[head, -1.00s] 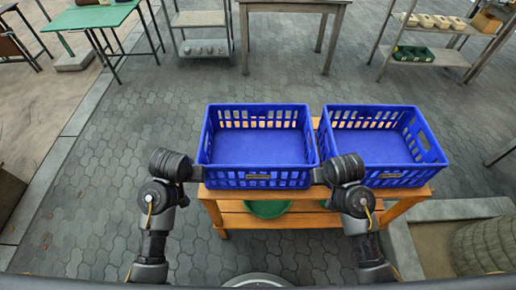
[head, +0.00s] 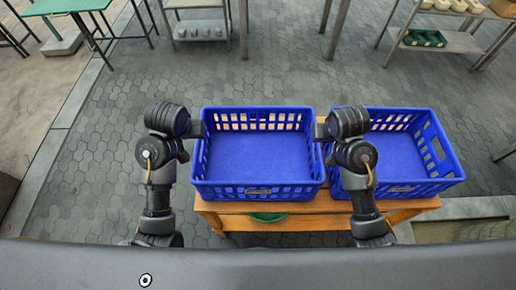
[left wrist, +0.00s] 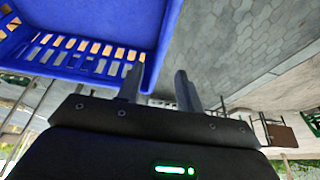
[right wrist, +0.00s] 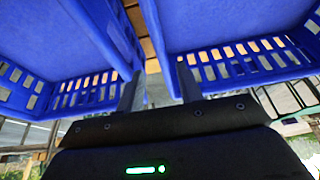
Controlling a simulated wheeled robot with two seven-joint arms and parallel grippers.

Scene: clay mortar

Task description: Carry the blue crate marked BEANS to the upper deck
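Two blue crates stand side by side on an orange wooden stand, a left crate (head: 258,160) and a right crate (head: 398,155). Both look empty. Each has a small front plate, too small to read, so I cannot tell which is marked BEANS. My left gripper (head: 197,128) is at the left crate's left wall. Its two fingers (left wrist: 158,90) are apart near that wall's edge. My right gripper (head: 320,131) is at the left crate's right wall, between the crates. Its fingers (right wrist: 158,88) are also apart. I cannot tell whether either touches a wall.
The wooden stand (head: 300,208) has a lower level with a green item (head: 268,217), partly hidden. A metal rack (head: 440,52) stands at back right, a small shelf (head: 200,30) at back, a green table (head: 72,5) at back left. The paved floor on the left is clear.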

